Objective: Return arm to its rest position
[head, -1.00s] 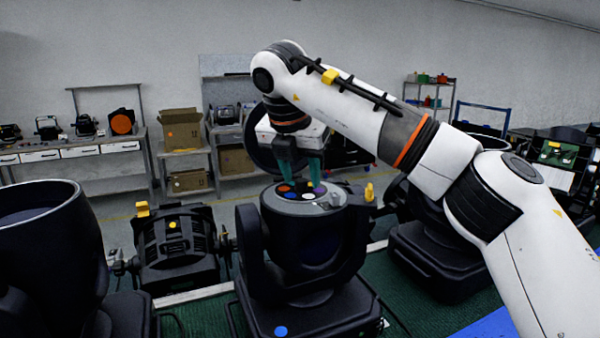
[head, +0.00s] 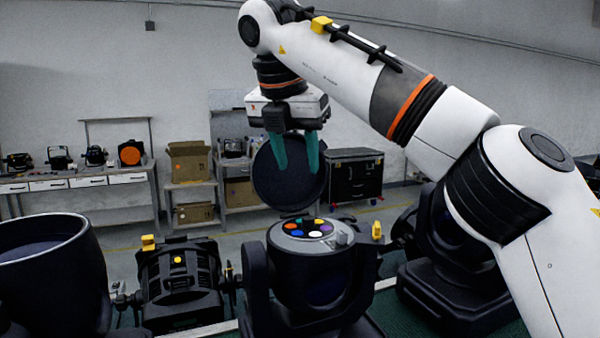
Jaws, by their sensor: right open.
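My right gripper (head: 296,155) hangs in the air above the middle stage light. Its two teal fingers point down, apart, with nothing between them. Below it, clear of the fingertips, is the top of the middle light (head: 312,234), a grey round face with several coloured discs in a ring: red, orange, blue, white, purple, yellow and green among them. A dark round lid or disc (head: 275,188) shows behind the fingers. My left gripper is not in view.
A black par can (head: 45,270) stands at left, with a black fixture with yellow knobs (head: 180,285) beside it. Another dark light (head: 450,260) stands at right, partly behind my right arm. Shelves with cardboard boxes (head: 188,162) and a workbench (head: 90,181) line the back wall.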

